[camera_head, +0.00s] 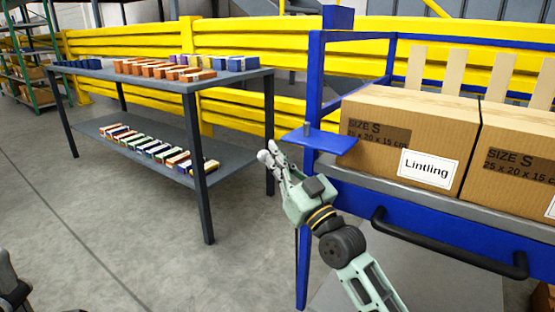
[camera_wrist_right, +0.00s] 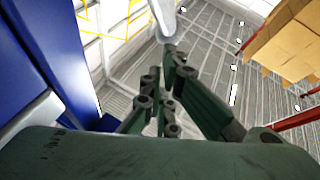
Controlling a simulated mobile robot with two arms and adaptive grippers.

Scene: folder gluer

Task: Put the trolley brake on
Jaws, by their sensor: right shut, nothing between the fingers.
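The trolley is a blue frame (camera_head: 316,75) at the right in the head view, with a grey shelf and a black handle bar (camera_head: 450,250) on its near side. A flat blue plate with a short grey pin (camera_head: 322,139) sticks out at its left post. I cannot tell whether this is the brake. My right gripper (camera_head: 269,153) is shut and empty, just left of and a little below the plate, seemingly apart from it. Its dark fingers also show in the right wrist view (camera_wrist_right: 168,62), beside a blue surface (camera_wrist_right: 50,55).
Cardboard boxes (camera_head: 405,115) stand on the trolley. A two-level grey table (camera_head: 150,160) with several small coloured boxes stands at the left. Yellow barriers (camera_head: 235,38) run behind. The grey floor (camera_head: 100,240) in front of the table is clear.

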